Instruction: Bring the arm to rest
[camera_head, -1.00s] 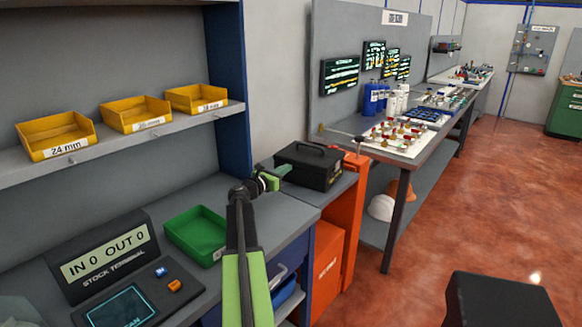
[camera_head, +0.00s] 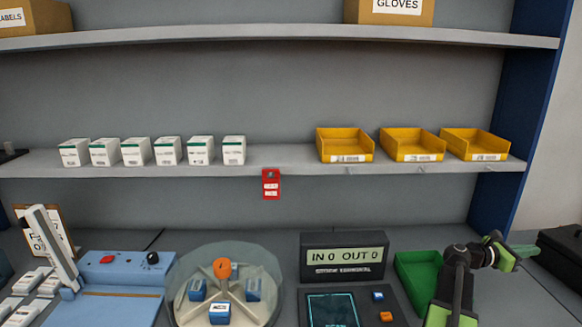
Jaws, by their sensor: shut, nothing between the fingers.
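My arm, lime green and black, rises from the lower right edge of the head view. My gripper (camera_head: 508,252) is at its end, turned to the right, over the right part of the bench. It is shut and holds nothing. The arm passes in front of the right side of a green tray (camera_head: 415,272) and hides part of it.
A stock terminal (camera_head: 343,256) reading IN 0 OUT 0 stands left of the tray. A round carousel (camera_head: 183,308) and a blue device (camera_head: 122,268) are farther left. Yellow bins (camera_head: 345,145) and white boxes (camera_head: 168,151) line the shelf. A black case (camera_head: 566,250) is at far right.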

